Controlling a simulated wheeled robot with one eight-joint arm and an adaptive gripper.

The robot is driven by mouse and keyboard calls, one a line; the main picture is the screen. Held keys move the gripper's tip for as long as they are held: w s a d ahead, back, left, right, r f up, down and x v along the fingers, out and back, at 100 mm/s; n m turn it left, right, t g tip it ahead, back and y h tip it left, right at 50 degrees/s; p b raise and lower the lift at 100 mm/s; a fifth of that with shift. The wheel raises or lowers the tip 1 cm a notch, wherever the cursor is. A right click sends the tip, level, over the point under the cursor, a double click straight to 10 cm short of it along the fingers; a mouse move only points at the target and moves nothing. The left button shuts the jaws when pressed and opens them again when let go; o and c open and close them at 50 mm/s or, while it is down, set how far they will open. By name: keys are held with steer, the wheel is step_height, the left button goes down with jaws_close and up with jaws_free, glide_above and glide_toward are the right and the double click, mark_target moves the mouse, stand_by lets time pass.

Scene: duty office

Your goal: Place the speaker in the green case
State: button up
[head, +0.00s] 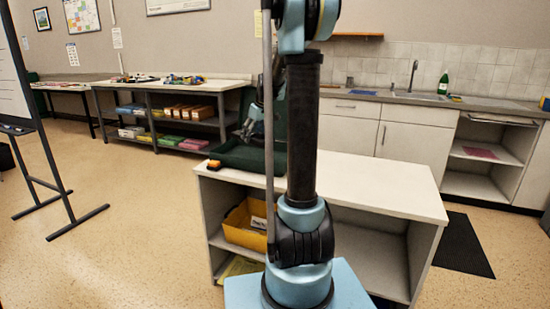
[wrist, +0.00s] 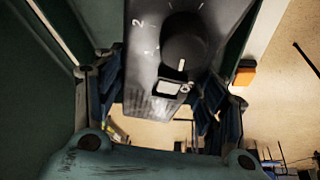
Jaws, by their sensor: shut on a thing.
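The speaker (wrist: 150,40) is a dark grey box with a round black knob, white numerals and a small pale window, seen close up in the wrist view. My gripper (wrist: 162,92) is shut on it, one finger at each side. The green case (head: 238,157) stands open on the left end of the white counter, partly hidden behind my arm. Its dark green surfaces also show in the wrist view (wrist: 35,90), left of and behind the speaker. The speaker is at the case; I cannot tell whether it touches the bottom.
A small orange and black object (head: 214,164) lies at the counter's left end, beside the case. The white counter (head: 385,190) is clear to the right. A yellow bin (head: 240,232) sits on the shelf below. A whiteboard stand (head: 48,150) is on the left.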

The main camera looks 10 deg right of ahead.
mark_target(255, 158)
steer(key=shift+w+d, duration=0.2)
steer(key=shift+w, duration=0.05)
steer(key=shift+w+d, duration=0.25)
steer(key=shift+d, duration=0.3)
steer(key=shift+w+r+m, duration=0.3)
steer(key=shift+w+r, duration=0.05)
steer(key=shift+d+f, duration=0.1)
steer(key=shift+f, duration=4.9)
steer(key=o, duration=1.5)
steer(key=shift+o, duration=0.2)
